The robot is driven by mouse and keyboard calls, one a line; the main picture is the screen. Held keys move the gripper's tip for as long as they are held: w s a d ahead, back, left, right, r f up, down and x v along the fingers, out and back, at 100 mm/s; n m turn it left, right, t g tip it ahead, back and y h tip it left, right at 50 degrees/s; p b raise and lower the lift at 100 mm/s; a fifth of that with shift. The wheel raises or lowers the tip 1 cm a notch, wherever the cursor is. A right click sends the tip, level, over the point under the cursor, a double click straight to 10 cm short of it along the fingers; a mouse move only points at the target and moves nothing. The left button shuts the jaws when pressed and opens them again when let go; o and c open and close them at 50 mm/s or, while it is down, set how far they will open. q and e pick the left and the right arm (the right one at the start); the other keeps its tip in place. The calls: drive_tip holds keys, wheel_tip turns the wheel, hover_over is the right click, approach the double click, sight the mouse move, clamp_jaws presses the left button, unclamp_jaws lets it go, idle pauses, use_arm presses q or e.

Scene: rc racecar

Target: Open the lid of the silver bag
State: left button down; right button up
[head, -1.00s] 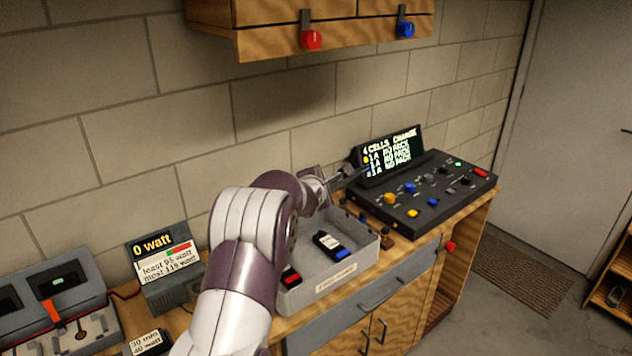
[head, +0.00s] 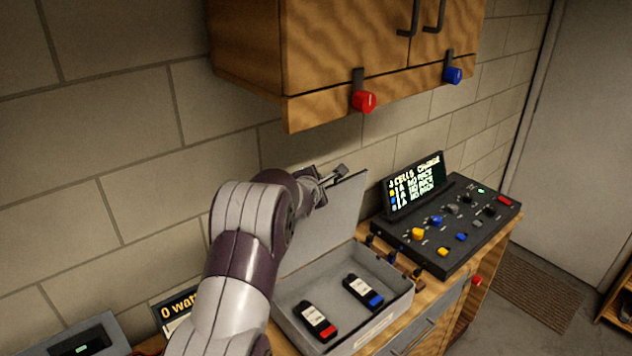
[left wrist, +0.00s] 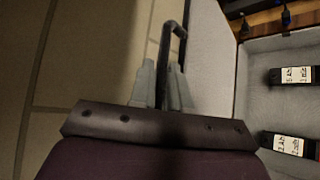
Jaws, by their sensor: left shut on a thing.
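The silver bag (head: 288,323) is a grey box-like case on the wooden bench, with a pale label on its front. Its lid (head: 338,222) stands raised at the back, and the inside is open to view. The lid also shows in the left wrist view (left wrist: 209,60). My left gripper (head: 338,172) is at the lid's upper edge. In the left wrist view my left gripper (left wrist: 160,88) is shut on a dark hooked bar (left wrist: 171,32), beside the lid; how the bar joins the lid is unclear. My right gripper is out of view.
Two black packs, one red-ended (head: 317,320) and one blue-ended (head: 362,291), lie in the bag. A black charger console (head: 465,232) with a screen stands to its right. A wooden wall cabinet (head: 345,55) with red and blue knobs hangs above. A watt display (head: 178,304) stands left.

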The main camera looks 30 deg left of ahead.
use_arm(q)
drive_tip(key=shift+a, duration=0.1)
idle(0.3)
drive_tip(key=c, duration=1.2)
unclamp_jaws()
